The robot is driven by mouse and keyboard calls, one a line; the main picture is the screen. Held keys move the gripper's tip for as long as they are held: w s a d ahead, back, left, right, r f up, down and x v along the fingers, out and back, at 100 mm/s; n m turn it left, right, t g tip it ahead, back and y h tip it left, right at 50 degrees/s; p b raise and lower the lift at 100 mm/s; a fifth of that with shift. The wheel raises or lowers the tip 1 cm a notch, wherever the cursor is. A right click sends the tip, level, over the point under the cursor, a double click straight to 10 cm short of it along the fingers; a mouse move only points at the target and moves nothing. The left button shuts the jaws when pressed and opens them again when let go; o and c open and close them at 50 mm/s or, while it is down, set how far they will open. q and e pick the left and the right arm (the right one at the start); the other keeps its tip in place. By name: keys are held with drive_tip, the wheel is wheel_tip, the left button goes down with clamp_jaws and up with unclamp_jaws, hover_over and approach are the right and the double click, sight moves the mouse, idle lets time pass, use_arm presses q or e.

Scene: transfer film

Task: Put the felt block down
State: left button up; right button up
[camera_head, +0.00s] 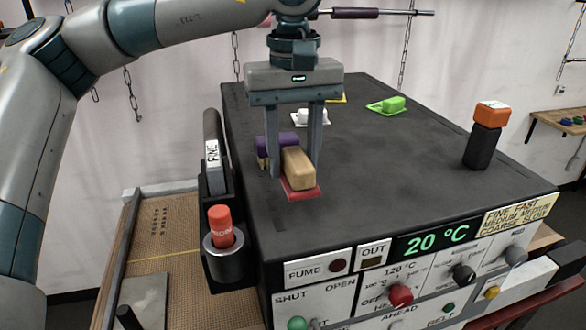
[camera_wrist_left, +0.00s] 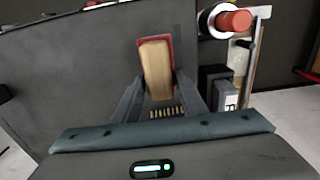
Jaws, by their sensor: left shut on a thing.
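The felt block (camera_head: 298,168) is a tan wooden block with a red layer along its underside. My left gripper (camera_head: 295,172) points down over the dark machine top, shut on the block, with a finger on either side. The red underside is at or very close to the top surface; I cannot tell whether it touches. In the left wrist view the block (camera_wrist_left: 156,68) shows between the fingers of my left gripper (camera_wrist_left: 165,92), with red at its far end and side. My right gripper is not in view.
A purple piece (camera_head: 276,144) is close behind the block. The machine top (camera_head: 385,150) is clear to the right, up to a dark post (camera_head: 482,146) with an orange cap. White and green (camera_head: 393,104) items lie farther back. A red-capped cylinder (camera_head: 222,228) stands in a holder at left.

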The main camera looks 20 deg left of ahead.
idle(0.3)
use_arm(q)
wheel_tip(320, 180, down, 3)
drive_tip(key=shift+f+p, duration=0.1)
drive_tip(key=shift+p, duration=1)
drive_tip(key=shift+f, duration=0.45)
drive_tip(key=shift+f, duration=0.15)
drive_tip(key=o, duration=1.4)
